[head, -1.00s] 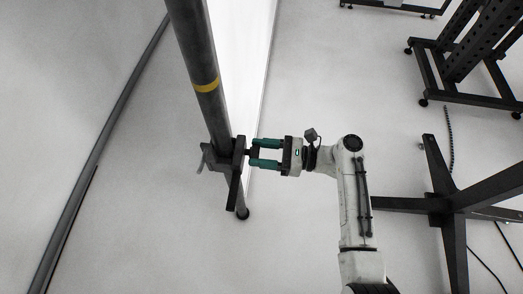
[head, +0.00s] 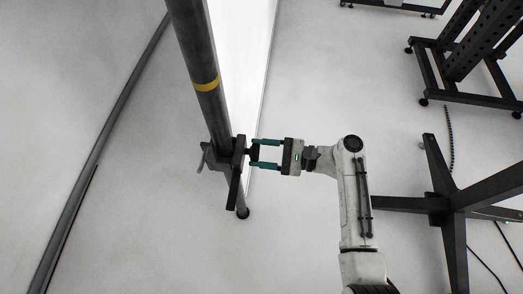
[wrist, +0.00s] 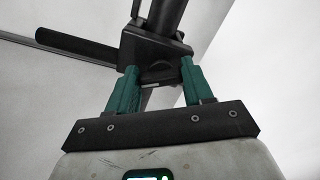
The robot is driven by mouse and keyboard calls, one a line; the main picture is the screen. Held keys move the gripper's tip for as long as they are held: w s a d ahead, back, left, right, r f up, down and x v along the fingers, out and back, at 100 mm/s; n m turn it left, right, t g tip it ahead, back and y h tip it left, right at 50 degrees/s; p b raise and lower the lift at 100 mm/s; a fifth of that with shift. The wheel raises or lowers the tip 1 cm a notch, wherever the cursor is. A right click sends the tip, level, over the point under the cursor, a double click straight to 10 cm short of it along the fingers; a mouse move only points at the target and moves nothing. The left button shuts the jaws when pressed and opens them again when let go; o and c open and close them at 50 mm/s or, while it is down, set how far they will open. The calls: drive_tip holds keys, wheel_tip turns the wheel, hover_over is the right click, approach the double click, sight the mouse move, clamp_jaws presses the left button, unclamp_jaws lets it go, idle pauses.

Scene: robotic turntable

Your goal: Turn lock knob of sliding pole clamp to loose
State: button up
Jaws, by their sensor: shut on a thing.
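The dark sliding pole clamp (head: 222,157) sits around a grey upright pole (head: 203,104) with a yellow band. Its dark lock knob (head: 254,153) sticks out on the right side. My gripper (head: 254,153) reaches in from the right, with its two green fingers on either side of the knob, shut on it. In the wrist view, the fingers (wrist: 160,72) straddle the dark knob (wrist: 159,74) just in front of the clamp block (wrist: 152,47). The pole (wrist: 167,15) rises behind. The knob is partly hidden between the fingers.
A long dark bar (wrist: 75,46) extends left of the clamp in the wrist view. A black-legged stand (head: 441,204) is on the right, with a wheeled black rack (head: 465,65) behind it. Pale floor is open around the pole.

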drive_tip(key=n+b, duration=0.1)
drive_tip(key=n, duration=0.3)
drive_tip(key=n+b, duration=0.2)
drive_tip(key=n, duration=0.2)
drive_tip(key=n+b, duration=0.2)
drive_tip(key=n, duration=0.2)
drive_tip(key=shift+s+f, duration=0.15)
drive_tip(key=shift+f, duration=0.1)
idle(0.5)
drive_tip(key=o, duration=1)
drive_tip(key=shift+o, duration=0.2)
drive_tip(key=d, duration=1.1)
drive_tip(key=shift+s, duration=0.15)
